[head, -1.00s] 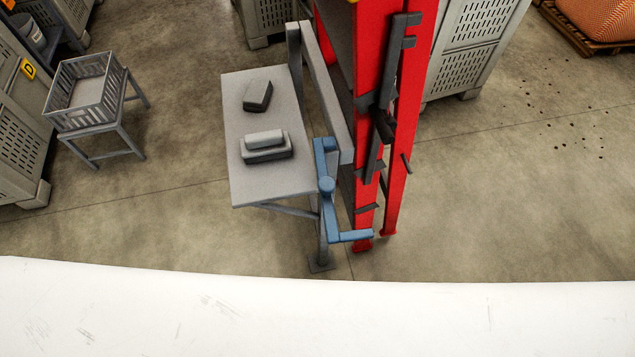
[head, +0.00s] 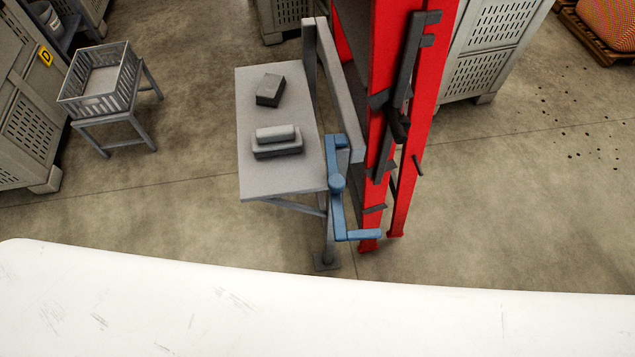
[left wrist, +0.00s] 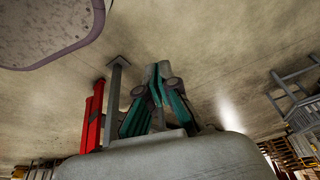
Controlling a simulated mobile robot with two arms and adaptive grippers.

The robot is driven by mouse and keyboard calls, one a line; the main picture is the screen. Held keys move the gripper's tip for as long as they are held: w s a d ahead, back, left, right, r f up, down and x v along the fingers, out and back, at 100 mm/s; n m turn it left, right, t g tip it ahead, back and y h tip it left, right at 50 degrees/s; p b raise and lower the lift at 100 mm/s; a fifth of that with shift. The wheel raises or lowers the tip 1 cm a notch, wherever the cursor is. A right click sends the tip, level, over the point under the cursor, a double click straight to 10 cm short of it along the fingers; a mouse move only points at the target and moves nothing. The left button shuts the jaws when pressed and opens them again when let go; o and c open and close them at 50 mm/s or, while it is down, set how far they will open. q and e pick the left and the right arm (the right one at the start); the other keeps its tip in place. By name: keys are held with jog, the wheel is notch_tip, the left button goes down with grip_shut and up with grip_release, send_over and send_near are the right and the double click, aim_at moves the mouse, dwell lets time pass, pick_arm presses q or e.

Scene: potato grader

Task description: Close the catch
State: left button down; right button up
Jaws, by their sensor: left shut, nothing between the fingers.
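A blue crank-shaped lever (head: 338,185) with a round hub stands at the front end of the grey side rail, beside the red frame (head: 402,190). Dark metal bars and brackets (head: 408,75) run down the face of the red frame. I cannot tell for sure which of these parts is the catch. My left gripper (left wrist: 158,70) shows only in the left wrist view, shut and empty, over bare floor. The base of a red post (left wrist: 92,115) and a grey post (left wrist: 115,95) stand to its left there. My right gripper is in neither view.
A grey table (head: 255,180) left of the lever holds a dark block (head: 270,90) and a grey block (head: 277,142). A slatted crate (head: 100,98) sits on a stand at the left. Large grey bins (head: 490,65) stand behind. The floor right of the red frame is mostly clear.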

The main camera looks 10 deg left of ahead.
pick_arm(q)
jog(key=w+a+r+n+t, duration=0.1)
jog(key=w+a+r+t, duration=0.3)
jog(key=w+r, duration=0.45)
jog(key=w+d+r+n+t+h+b, duration=0.25)
jog(key=w+r, duration=0.55)
jog(key=r, duration=0.5)
jog(key=s+d+r+n+h, duration=0.1)
jog(key=d+r+h, duration=0.2)
jog(key=r, duration=0.6)
jog(key=s+d+r+n+t+h+b, duration=0.1)
jog(key=d+r+n+h, duration=0.1)
jog(key=d+r, duration=0.6)
jog(key=s+d+r+n+h, duration=0.2)
jog(key=d+r+h, duration=0.2)
jog(key=r, duration=0.8)
jog(key=shift+d+r+t, duration=0.25)
jog(key=shift+d+t, duration=0.1)
jog(key=shift+d, duration=0.8)
jog(key=shift+w+h, duration=0.1)
jog(key=shift+h, duration=0.15)
jog(key=p, duration=0.4)
send_near(335, 178)
jog(key=w+d+f, duration=0.1)
jog(key=w+d, duration=0.2)
jog(key=w, duration=0.2)
